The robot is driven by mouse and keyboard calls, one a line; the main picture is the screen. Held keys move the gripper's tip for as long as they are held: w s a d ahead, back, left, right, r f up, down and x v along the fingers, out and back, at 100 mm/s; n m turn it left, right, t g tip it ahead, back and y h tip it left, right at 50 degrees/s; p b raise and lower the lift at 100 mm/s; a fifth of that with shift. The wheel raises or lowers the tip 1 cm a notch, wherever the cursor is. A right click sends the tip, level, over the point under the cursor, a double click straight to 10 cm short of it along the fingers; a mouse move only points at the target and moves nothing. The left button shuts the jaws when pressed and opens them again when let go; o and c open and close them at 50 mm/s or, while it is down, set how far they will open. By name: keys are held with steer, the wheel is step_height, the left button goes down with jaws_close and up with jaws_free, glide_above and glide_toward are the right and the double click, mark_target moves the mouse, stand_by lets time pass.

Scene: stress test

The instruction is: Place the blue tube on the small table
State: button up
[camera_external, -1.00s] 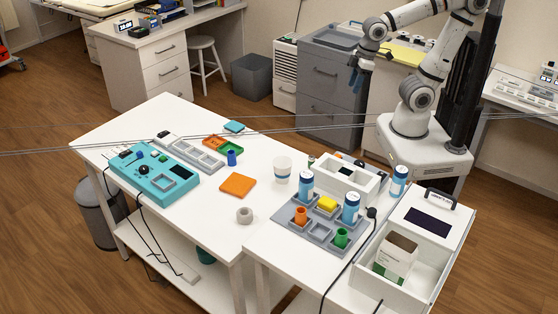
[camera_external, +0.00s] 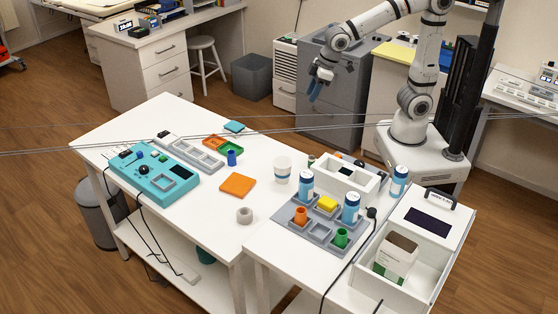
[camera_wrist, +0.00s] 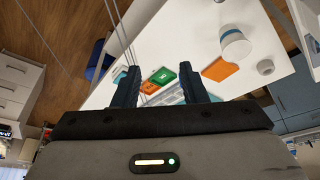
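A small dark-blue tube (camera_external: 232,158) stands upright on the long white table (camera_external: 205,214), beside the orange and green trays. A white table with a grey rack (camera_external: 285,218) adjoins it on the right; I cannot tell which table is the small one. My gripper (camera_external: 314,92) hangs in the air beyond the far edge of the long table, fingers pointing down, well away from the tube. In the wrist view my gripper (camera_wrist: 160,86) has its fingers spread with nothing held between them. I cannot make out the tube in that view.
A paper cup (camera_external: 282,169), an orange square (camera_external: 238,185) and a teal device (camera_external: 154,172) share the long table. The rack holds blue-labelled bottles and coloured pieces. A white box (camera_external: 397,257) stands right. Thin cables (camera_external: 290,122) cross in front of my arm.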

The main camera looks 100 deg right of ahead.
steer(key=w+a+f+t+b, duration=0.1)
steer(key=w+f, duration=0.2)
steer(key=w, duration=0.4)
steer(key=w+a+f+b, duration=0.1)
steer(key=w+f+b, duration=0.15)
steer(key=w, duration=0.45)
steer(key=t+b, duration=0.1)
steer(key=b, duration=0.1)
glide_toward(229, 156)
steer(key=f, duration=0.2)
steer(key=w+d+f, duration=0.1)
steer(key=shift+f, duration=0.3)
steer(key=x, duration=0.3)
steer(key=p+x, duration=0.1)
steer(key=x, duration=0.3)
steer(key=shift+w+d, duration=0.1)
steer(key=shift+w, duration=0.25)
steer(key=c, duration=0.8)
